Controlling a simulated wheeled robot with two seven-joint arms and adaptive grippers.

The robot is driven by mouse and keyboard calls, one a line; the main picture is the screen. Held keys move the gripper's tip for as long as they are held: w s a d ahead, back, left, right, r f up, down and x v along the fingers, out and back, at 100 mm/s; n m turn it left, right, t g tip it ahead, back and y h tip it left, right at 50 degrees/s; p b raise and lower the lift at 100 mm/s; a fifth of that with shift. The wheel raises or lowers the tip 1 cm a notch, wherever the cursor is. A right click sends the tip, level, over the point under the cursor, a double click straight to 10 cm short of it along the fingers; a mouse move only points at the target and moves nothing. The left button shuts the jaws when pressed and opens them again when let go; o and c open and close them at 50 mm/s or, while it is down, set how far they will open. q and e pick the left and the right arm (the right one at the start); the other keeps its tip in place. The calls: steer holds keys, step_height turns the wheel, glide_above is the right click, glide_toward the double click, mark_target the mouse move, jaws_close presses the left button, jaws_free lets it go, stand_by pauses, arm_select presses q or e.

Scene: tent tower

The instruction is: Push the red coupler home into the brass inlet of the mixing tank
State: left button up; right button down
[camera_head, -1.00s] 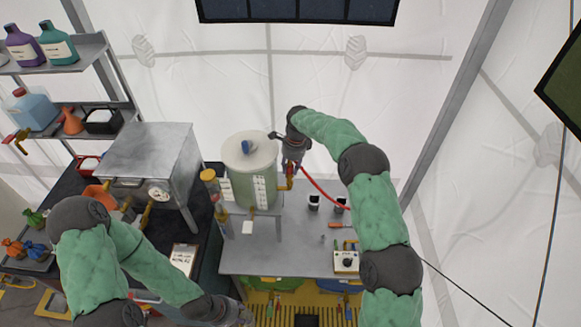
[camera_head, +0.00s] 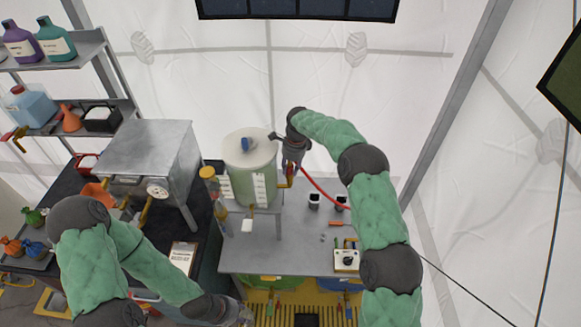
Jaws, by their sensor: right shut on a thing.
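My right gripper (camera_head: 291,167) points down beside the tank and is shut on the red coupler (camera_head: 290,170), at the upper end of the brass inlet. The fingers cover most of the coupler, so I cannot tell how far it sits in the inlet. A red hose (camera_head: 322,191) runs from it down to the right. My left gripper (camera_head: 243,318) is low at the bottom edge; its fingers are unclear.
The grey table (camera_head: 290,250) carries two dark-topped cups (camera_head: 314,200), a red-handled tool (camera_head: 336,223) and a box with a black knob (camera_head: 346,260). A metal cabinet (camera_head: 150,150) and a bottle shelf (camera_head: 70,65) stand left. The table's front middle is clear.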

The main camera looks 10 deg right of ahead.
steer(key=shift+f+b, duration=0.55)
steer(key=shift+f, duration=0.25)
steer(key=c, duration=1)
jaws_free()
steer(key=shift+c, duration=0.2)
steer(key=shift+o, duration=1.1)
steer(key=shift+s+f, duration=0.1)
step_height(320, 180, up, 12)
steer(key=d, duration=0.1)
steer(key=shift+s+d+r, duration=0.2)
